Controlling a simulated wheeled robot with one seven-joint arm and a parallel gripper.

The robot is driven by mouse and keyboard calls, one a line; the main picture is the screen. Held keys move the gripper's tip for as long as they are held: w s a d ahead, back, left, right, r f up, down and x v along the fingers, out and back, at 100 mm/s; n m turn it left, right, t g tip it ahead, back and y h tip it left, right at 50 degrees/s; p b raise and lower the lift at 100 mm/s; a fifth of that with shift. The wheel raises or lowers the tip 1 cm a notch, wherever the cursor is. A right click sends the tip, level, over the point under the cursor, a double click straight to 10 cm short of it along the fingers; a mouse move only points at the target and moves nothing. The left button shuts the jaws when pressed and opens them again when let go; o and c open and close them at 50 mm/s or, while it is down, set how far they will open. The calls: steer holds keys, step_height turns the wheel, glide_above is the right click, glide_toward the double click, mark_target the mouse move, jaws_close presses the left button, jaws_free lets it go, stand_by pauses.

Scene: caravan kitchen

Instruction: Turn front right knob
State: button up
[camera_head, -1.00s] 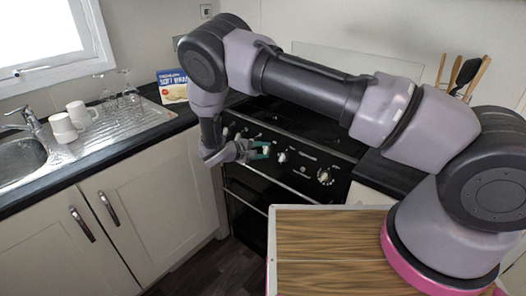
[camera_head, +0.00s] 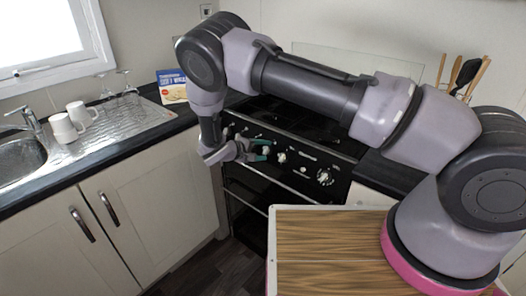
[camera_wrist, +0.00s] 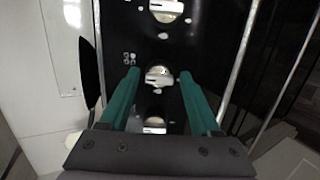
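The black stove front (camera_head: 300,173) carries a row of silver-white knobs. My gripper (camera_head: 261,150) is in front of the left part of this row, with its two teal fingers apart. In the wrist view my gripper (camera_wrist: 160,74) is open, one finger on each side of a middle knob (camera_wrist: 158,77). The fingers look clear of that knob; I cannot tell their depth. Another knob (camera_wrist: 167,8) is at the top and one (camera_wrist: 154,124) lies between the finger bases. In the head view, a knob (camera_head: 281,157) is just right of my fingers and a larger one (camera_head: 325,177) farther right.
The oven handle rail (camera_head: 270,172) runs below the knobs. A dark worktop with a steel sink (camera_head: 20,158), white mugs (camera_head: 68,125), glasses and a blue box (camera_head: 172,86) is at left. A utensil holder stands at back right. Floor shows before the cabinets.

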stand_by(0.3)
steer(key=v, duration=1)
steer(key=shift+s+a, duration=0.25)
steer(key=shift+s, duration=0.05)
steer(key=shift+r, duration=0.15)
